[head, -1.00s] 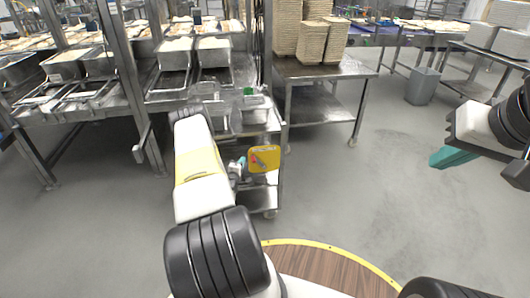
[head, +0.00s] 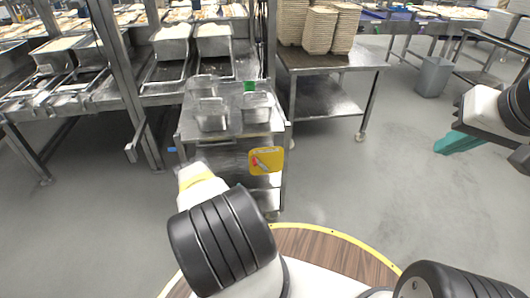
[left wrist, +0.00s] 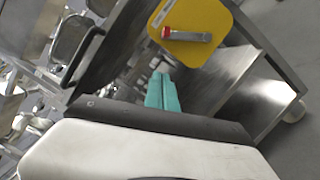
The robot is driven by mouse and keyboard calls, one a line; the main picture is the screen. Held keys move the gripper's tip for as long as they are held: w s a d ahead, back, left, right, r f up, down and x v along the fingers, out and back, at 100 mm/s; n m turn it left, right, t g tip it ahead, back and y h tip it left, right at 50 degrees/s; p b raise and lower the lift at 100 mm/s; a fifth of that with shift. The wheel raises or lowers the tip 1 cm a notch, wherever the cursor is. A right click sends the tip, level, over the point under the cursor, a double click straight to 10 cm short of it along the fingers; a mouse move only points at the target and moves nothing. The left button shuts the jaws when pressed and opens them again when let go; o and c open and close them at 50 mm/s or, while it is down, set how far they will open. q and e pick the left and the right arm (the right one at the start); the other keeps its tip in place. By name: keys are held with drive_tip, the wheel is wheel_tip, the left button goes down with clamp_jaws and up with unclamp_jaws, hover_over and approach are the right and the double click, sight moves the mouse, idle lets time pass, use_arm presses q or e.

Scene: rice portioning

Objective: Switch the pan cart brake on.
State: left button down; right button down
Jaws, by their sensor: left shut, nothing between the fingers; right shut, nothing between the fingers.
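The pan cart (head: 231,137) is a metal trolley in front of me with steel pans on its top. A yellow plate (head: 275,160) is fixed on its near side and carries a small lever (head: 258,162) with a red end. In the left wrist view the yellow plate (left wrist: 222,17) and the lever (left wrist: 188,35) show at the top, the red end to the left. My left gripper (left wrist: 162,92) has its teal fingers shut together, empty and apart from the lever. In the head view it is hidden by my arm. My right gripper (head: 458,142) is shut and empty at the far right.
Several steel pans (head: 211,118) and a small green item (head: 250,87) are on the cart's top. A table with stacked trays (head: 320,30) stands behind it to the right. A grey bin (head: 433,77) stands farther right. The floor right of the cart is clear.

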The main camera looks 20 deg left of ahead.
use_arm(q)
drive_tip(key=w+r, duration=0.2)
drive_tip(key=w, duration=0.9)
drive_tip(key=shift+w+r, duration=0.2)
drive_tip(key=shift+r, duration=0.1)
drive_tip(key=shift+r, duration=0.1)
